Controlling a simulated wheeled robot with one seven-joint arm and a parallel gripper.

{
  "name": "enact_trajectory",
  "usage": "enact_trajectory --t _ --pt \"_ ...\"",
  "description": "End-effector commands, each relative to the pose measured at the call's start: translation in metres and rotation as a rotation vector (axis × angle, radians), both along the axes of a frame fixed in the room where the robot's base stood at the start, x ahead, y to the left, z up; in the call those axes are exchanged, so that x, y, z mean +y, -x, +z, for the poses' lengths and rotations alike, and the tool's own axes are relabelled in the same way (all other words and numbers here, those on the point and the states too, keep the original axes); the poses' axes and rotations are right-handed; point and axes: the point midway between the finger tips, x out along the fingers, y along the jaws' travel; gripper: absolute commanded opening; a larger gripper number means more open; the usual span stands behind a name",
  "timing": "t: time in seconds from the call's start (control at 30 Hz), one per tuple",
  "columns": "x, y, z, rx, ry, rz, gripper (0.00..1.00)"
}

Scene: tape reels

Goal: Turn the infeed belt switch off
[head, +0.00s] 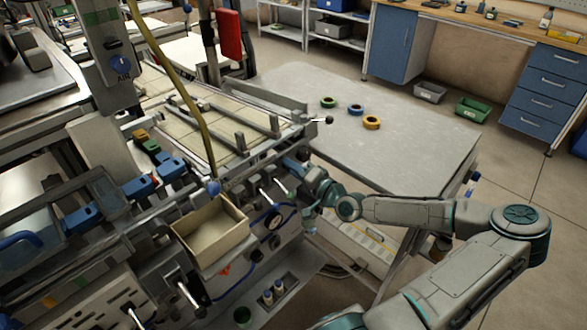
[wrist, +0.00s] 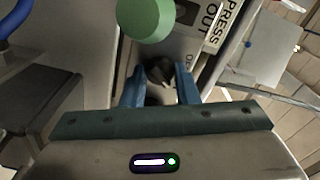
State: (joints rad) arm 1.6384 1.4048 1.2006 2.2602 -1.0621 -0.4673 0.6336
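My gripper (wrist: 160,92) points at the face of the machine's front panel (wrist: 105,35) in the wrist view. Its two blue fingers are apart, with a dark switch knob (wrist: 160,72) between them. I see gaps beside the knob, so the fingers do not look closed on it. A label near it is partly hidden, so I cannot confirm that this is the infeed belt switch or read its position. In the head view my gripper is at the machine's front, largely hidden by my wrist.
A large pale green round part (wrist: 145,18) is close above the fingers. A "PRESS OUT" label (wrist: 222,22) is to the right. In the head view, an open box (head: 208,232) and levers (head: 268,195) are left of my wrist. A table (head: 400,150) with tape reels (head: 356,109) stands behind my arm.

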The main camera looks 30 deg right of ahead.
Motion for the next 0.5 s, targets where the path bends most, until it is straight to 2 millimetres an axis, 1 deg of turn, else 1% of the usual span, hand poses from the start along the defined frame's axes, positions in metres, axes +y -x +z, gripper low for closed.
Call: enact_trajectory --t 0.27,0.5 --pt "-0.0001 0.0001 -0.0015 -0.014 0.044 0.001 0.05" --pt "-0.0001 -0.0002 -0.0026 -0.065 0.184 0.001 0.05"
